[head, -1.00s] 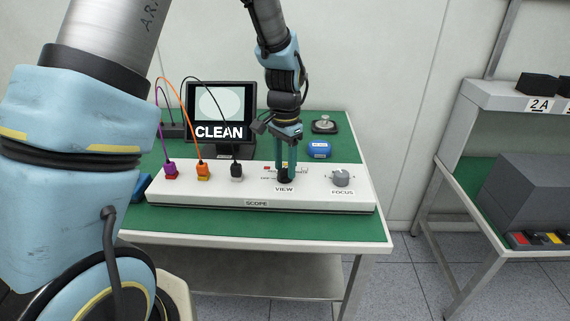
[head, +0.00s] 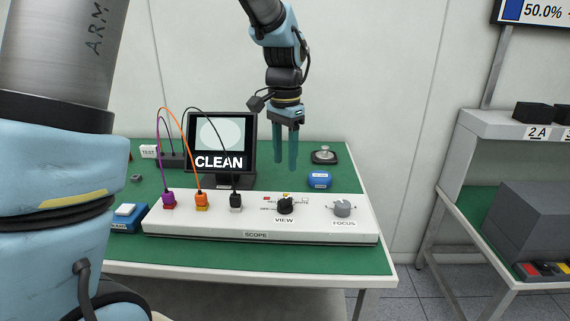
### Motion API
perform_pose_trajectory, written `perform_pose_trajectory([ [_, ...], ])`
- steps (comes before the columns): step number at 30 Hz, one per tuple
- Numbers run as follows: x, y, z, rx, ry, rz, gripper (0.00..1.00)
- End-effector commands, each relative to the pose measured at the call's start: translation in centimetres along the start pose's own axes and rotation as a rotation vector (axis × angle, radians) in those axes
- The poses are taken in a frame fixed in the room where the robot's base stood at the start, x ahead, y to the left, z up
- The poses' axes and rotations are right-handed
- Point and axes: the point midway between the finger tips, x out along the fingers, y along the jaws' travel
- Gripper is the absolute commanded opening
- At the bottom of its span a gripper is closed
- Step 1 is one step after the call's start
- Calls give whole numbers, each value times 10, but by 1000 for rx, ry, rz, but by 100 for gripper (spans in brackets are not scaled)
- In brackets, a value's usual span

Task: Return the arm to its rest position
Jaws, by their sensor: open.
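My gripper (head: 286,166) is in the head view, pointing down above the scope box (head: 256,235). Its two teal fingers are apart with nothing between them. The black VIEW knob (head: 285,205) stands on the box below the fingertips, clear of them. The arm comes down from the top of the picture. A large part of my own arm fills the left side and hides the table's left end.
The grey FOCUS knob (head: 343,208) and the purple, orange and black plugs sit on the box. A screen (head: 222,142) reading CLEAN stands behind. A blue item (head: 319,179) and a metal weight (head: 323,155) lie at right. A second bench (head: 455,218) is further right.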

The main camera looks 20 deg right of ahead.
Motion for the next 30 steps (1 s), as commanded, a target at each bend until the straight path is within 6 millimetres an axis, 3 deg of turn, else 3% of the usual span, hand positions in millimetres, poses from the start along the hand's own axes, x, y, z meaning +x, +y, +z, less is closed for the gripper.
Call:
perform_pose_trajectory([
  [11,0,-1,1,-3,0,0,49],
  [14,2,-11,15,-56,5,-3,49],
  [17,7,-35,54,-199,19,-10,49],
  [22,23,-69,156,-573,59,-32,49],
  [27,39,-71,245,-908,97,-57,49],
  [30,45,-65,277,-1040,113,-68,49],
])
